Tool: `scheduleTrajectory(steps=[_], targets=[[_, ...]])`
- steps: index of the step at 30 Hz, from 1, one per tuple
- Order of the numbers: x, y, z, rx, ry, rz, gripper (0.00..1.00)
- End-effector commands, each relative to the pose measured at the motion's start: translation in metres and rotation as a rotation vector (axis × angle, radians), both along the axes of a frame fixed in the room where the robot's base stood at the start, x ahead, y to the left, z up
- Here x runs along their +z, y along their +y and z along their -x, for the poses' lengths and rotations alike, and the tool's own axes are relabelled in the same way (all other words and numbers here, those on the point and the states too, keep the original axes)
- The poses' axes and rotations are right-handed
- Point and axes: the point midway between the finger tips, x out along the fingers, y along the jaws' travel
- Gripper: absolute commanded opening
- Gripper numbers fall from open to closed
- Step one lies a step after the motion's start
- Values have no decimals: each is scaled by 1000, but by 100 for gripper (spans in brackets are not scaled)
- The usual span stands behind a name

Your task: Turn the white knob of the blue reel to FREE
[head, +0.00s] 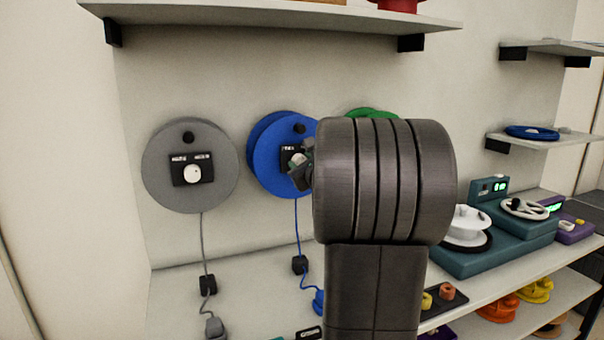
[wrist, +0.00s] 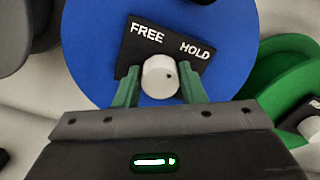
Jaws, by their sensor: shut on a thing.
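The blue reel (head: 266,160) hangs on the wall, partly hidden behind my arm in the head view. In the wrist view the blue reel (wrist: 88,40) fills the middle. Its black plate (wrist: 165,48) carries the words FREE on the left and HOLD on the right. My gripper (wrist: 158,88) is shut on the white knob, one green finger on each side. In the head view my gripper (head: 303,168) is at the plate, mostly hidden by my wrist.
A grey reel (head: 160,150) with its own white knob hangs to the left. A green reel (head: 370,112) is to the right, mostly behind my arm. A shelf (head: 270,14) runs above. A counter (head: 260,290) with plugs and devices lies below.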

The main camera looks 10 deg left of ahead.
Motion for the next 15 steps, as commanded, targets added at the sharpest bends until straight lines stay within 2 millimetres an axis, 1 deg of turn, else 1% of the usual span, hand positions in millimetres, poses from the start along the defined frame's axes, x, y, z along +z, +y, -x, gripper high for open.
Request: scheduleTrajectory(steps=[1, 15], targets=[[-5, 1, 0, 1, -28, 37, 14], [-7, 2, 1, 0, -277, 408, 14]])
